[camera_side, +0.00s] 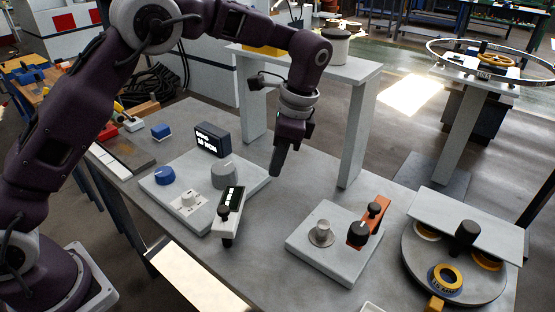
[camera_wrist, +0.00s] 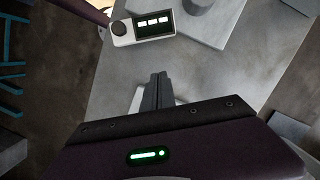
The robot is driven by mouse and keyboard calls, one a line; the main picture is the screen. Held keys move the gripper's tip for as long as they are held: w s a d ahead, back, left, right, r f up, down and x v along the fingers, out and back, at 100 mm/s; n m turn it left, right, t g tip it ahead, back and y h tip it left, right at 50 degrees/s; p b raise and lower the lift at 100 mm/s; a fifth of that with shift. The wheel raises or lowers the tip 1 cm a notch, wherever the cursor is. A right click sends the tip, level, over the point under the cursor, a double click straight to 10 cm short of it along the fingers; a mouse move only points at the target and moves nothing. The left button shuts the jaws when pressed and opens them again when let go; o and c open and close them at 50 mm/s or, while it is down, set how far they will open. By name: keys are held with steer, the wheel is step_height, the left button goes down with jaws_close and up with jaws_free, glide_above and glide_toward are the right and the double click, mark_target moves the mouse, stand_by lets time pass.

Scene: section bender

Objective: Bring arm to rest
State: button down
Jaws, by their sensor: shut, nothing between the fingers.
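My gripper (camera_side: 276,164) hangs above the grey table (camera_side: 273,225), pointing down with its fingers together and nothing between them. In the side view it is just right of the control plate (camera_side: 205,165) and clear of the parts around it. In the wrist view the shut fingers (camera_wrist: 158,92) show at the centre over bare table.
The control plate carries a blue knob (camera_side: 165,176), a grey knob (camera_side: 224,175) and a black display (camera_side: 212,140). A small display unit (camera_side: 229,215) stands in front. Right are a block with an orange lever (camera_side: 369,222) and a round turntable (camera_side: 455,270). A raised shelf (camera_side: 350,68) stands behind.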

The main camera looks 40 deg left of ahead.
steer(key=shift+d+r, duration=0.1)
steer(key=shift+r, duration=0.35)
steer(key=s+a+r+n+t+h, duration=0.1)
steer(key=s+a+r+n+t, duration=0.15)
steer(key=s+r, duration=0.45)
steer(key=s+a+r+n+t+h, duration=0.1)
steer(key=s+a+r+n, duration=0.2)
steer(key=s+r, duration=0.4)
steer(key=s+a+f+n+t, duration=0.1)
steer(key=s+n+t, duration=0.1)
steer(key=s, duration=0.5)
steer(key=s+a+f+n+t, duration=0.1)
steer(key=s+f+n, duration=0.1)
steer(key=s, duration=0.5)
steer(key=shift+s+n+t, duration=0.25)
steer(key=shift+n+t, duration=0.1)
steer(key=shift+n, duration=0.4)
